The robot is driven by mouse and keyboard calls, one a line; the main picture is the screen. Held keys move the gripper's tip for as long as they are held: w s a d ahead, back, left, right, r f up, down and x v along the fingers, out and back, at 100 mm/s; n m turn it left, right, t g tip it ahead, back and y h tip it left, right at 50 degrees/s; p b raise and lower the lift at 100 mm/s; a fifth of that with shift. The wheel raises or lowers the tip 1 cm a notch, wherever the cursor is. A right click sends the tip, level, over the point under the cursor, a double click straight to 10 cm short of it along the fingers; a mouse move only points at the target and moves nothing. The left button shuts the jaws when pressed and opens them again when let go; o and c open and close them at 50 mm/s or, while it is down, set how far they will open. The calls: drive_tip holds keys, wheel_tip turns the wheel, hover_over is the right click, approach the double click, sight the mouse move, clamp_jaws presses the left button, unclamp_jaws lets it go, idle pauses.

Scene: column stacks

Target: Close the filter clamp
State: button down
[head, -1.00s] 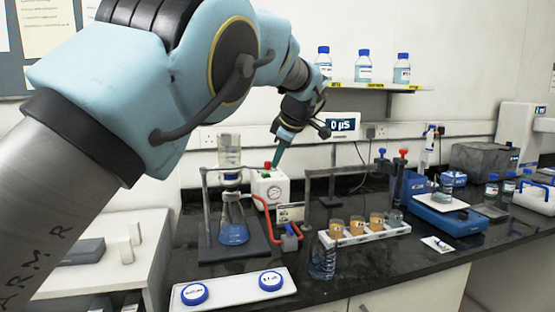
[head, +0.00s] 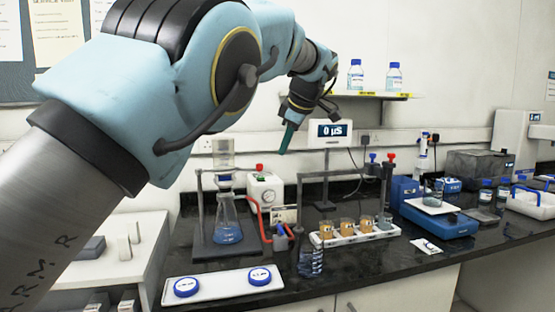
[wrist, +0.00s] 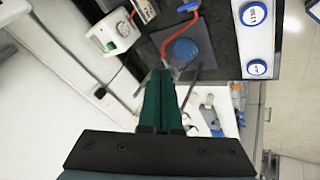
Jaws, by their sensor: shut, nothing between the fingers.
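The filter set stands on the black bench: a clear funnel (head: 223,153) above a conical flask (head: 228,220) with blue liquid, held in a grey stand. A blue collar (head: 224,181) shows at the joint between funnel and flask; whether the clamp there is open or shut is too small to tell. My gripper (head: 285,150) has green fingers, shut and empty, above and right of the pump, apart from everything. In the wrist view the fingers (wrist: 165,76) overlap the stand, with the flask (wrist: 185,51) beyond.
A blue pinch piece (head: 281,240) sits by the hose. Right of it are a rack of amber cups (head: 355,237), a meter display (head: 329,132) and a blue balance (head: 440,223). A tray with two blue-rimmed discs (head: 222,286) lies in front.

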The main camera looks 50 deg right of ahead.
drive_tip(key=shift+s+d+r, duration=0.1)
drive_tip(key=shift+s+r, duration=0.5)
drive_tip(key=shift+r, duration=0.2)
drive_tip(key=shift+s+d+r, duration=0.1)
drive_tip(key=shift+s+r, duration=0.5)
drive_tip(key=shift+r, duration=0.2)
